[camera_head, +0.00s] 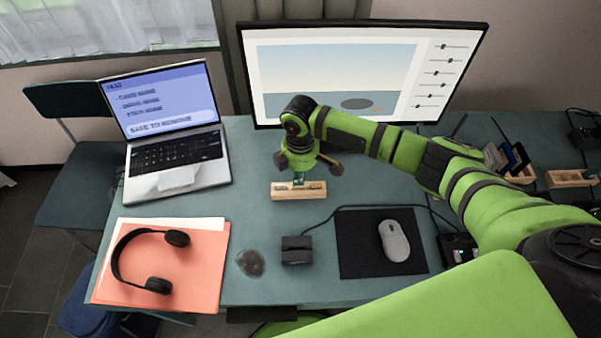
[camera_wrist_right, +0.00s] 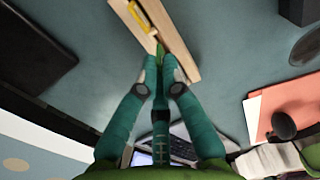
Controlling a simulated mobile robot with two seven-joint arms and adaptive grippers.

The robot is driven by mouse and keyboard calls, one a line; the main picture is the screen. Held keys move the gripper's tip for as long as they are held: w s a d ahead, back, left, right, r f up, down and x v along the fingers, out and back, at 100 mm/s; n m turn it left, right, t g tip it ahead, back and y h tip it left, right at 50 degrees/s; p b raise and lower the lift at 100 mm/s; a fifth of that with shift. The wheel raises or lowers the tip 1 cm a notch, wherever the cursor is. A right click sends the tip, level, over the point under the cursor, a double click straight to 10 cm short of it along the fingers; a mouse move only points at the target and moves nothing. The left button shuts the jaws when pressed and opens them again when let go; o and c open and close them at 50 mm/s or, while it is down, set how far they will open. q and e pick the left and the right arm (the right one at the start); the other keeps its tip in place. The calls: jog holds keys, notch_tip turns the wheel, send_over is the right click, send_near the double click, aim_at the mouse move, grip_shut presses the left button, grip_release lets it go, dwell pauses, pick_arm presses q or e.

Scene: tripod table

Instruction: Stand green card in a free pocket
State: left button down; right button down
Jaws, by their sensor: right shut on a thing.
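A small wooden holder (camera_head: 288,193) stands on the table near the middle; it also shows at the top of the right wrist view (camera_wrist_right: 183,52). My right gripper (camera_head: 299,177) points down over the holder, and its fingers close together in the right wrist view (camera_wrist_right: 160,70). It is shut on the green card (camera_wrist_right: 159,52), of which only a small edge shows at the fingertips, at the holder. I cannot tell whether the card is inside a pocket. A yellow piece (camera_wrist_right: 138,17) sits in the holder at one end. My left gripper is not in view.
A laptop (camera_head: 175,150) stands left and a monitor (camera_head: 340,75) behind. Headphones (camera_head: 157,284) lie on an orange folder. A black box (camera_head: 296,250) and a mouse (camera_head: 394,240) on its pad are in front. Another wooden holder (camera_head: 568,179) and a rack with cards (camera_head: 522,177) are at right.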

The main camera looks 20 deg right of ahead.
jog(key=shift+p, duration=0.35)
jog(key=shift+f+b, duration=0.65)
jog(key=shift+f, duration=0.8)
jog(key=c, duration=1.3)
grip_release()
jog(key=shift+r, duration=0.1)
notch_tip(320, 180, up, 12)
jog(key=shift+f, duration=0.1)
